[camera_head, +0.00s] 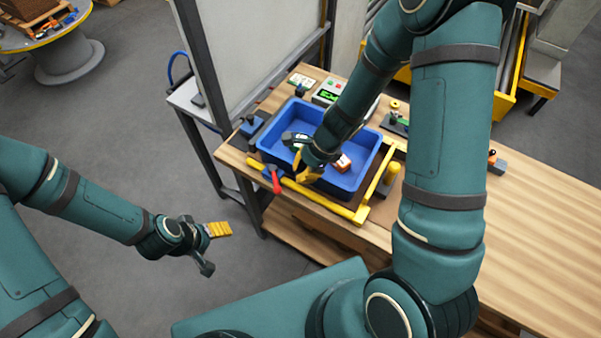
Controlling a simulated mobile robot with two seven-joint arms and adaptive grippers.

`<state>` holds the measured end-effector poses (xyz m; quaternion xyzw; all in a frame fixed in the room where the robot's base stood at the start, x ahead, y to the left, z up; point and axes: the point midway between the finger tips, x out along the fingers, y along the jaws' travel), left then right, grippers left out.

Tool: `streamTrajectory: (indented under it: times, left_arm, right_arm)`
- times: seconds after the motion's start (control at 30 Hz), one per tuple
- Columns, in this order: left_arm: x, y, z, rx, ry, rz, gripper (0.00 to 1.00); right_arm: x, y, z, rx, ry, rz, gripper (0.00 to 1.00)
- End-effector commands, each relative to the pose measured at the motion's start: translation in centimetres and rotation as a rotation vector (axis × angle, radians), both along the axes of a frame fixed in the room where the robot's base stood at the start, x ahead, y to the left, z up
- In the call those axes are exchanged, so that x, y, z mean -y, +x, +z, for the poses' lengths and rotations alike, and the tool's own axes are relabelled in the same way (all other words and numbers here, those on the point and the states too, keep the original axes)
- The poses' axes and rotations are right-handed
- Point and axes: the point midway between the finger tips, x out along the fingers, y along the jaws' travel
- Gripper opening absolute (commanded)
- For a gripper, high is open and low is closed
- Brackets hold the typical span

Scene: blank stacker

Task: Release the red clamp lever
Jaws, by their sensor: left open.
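The red clamp lever (274,179) stands at the front left corner of the yellow frame, beside the blue tray (268,130). My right gripper (303,166) reaches in from above, over the tray's front edge, with its yellow fingers a little to the right of the lever. It looks apart from the lever. My arm hides part of the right gripper, so I cannot tell how far its fingers are spread. My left gripper (218,232) is open and empty, over the floor, left of and below the workbench.
The yellow frame (330,206) borders the tray's front and right side on the wooden workbench (545,235). An orange-and-white part (342,163) lies in the tray. A yellow cylinder (392,174) stands at the right. A grey post and panel rise behind left. The bench's right side is clear.

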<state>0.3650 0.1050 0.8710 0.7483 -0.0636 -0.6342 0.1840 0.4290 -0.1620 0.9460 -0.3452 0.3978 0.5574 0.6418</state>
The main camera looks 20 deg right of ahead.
Motion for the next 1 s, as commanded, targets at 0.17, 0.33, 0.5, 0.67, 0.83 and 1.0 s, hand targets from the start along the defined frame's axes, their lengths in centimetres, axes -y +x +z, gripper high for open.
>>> streamTrajectory:
  times: [0.17,0.33,0.5,0.67,0.83,1.0]
  left_arm:
    - [0.0,0.0,-1.7,-0.001,0.003,0.001,0.67]
    - [0.1,0.0,-2.7,-0.001,0.005,0.001,0.67]
    - [0.1,0.0,-3.2,-0.002,0.006,0.0,0.67]
    - [0.2,0.1,-3.2,-0.001,0.006,0.001,0.67]
    - [0.2,0.1,-3.2,-0.001,0.006,0.001,0.67]
    - [0.2,0.1,-3.2,-0.001,0.006,0.0,0.67]
  right_arm:
    - [-1.4,0.1,-3.4,-0.003,-0.001,0.001,0.0]
    - [-2.5,0.3,-5.5,-0.001,0.0,0.0,0.0]
    - [-3.2,0.5,-6.7,0.0,0.0,0.0,0.0]
    - [-3.3,0.5,-6.9,0.001,-0.001,0.0,0.0]
    - [-3.3,0.5,-6.8,0.001,-0.001,0.0,0.0]
    - [-3.5,0.5,-6.8,0.0,-0.001,0.001,0.0]
